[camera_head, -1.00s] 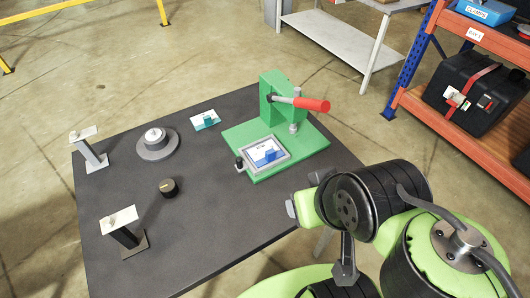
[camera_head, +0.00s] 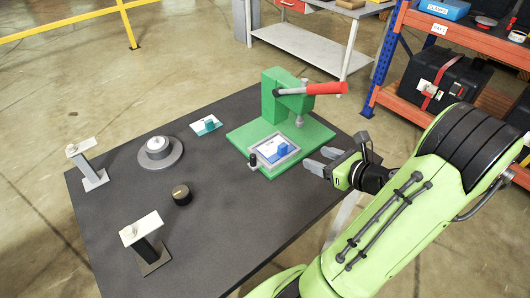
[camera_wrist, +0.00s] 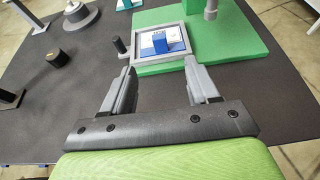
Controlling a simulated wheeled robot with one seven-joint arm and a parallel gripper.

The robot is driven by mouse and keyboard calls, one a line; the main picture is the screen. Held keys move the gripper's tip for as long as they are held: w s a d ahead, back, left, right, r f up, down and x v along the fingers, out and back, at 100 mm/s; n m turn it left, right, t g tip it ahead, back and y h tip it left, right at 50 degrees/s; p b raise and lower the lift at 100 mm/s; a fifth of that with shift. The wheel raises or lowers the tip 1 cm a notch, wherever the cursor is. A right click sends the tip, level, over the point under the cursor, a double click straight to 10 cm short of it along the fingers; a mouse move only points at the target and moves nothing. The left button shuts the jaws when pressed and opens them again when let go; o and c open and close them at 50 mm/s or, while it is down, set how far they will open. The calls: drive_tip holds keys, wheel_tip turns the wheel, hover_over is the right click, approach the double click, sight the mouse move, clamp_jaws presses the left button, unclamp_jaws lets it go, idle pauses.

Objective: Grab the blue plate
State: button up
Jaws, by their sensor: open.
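The blue plate (camera_head: 270,151), white and blue with a small blue block on top, lies in a grey frame (camera_head: 264,163) on the green base of the press. It also shows in the wrist view (camera_wrist: 176,37), just beyond my fingertips. My gripper (camera_head: 320,160) is open and empty, to the right of the frame at the table's right edge. In the wrist view its two fingers (camera_wrist: 160,68) are spread apart and point toward the frame, not touching the plate.
The green press (camera_head: 278,92) has a red-handled lever (camera_head: 327,88) above the base. A black knob post (camera_head: 253,162) stands at the frame's left corner. A teal plate (camera_head: 206,125), a round grey stand (camera_head: 160,153), a black knob (camera_head: 181,195) and two posts share the dark table.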

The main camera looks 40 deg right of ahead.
sight(285, 147)
drive_tip(key=b+x, duration=0.1)
drive_tip(key=x, duration=0.4)
drive_tip(key=b+x, duration=0.1)
drive_tip(key=x, duration=0.4)
drive_tip(key=b+x, duration=0.1)
drive_tip(key=x, duration=0.3)
drive_tip(key=shift+w+a+f+b, duration=0.15)
drive_tip(key=shift+w+f+b, duration=0.1)
drive_tip(key=shift+f+b, duration=0.2)
drive_tip(key=shift+s, duration=0.1)
drive_tip(key=shift+c, duration=0.4)
clamp_jaws()
drive_tip(key=shift+r, duration=0.1)
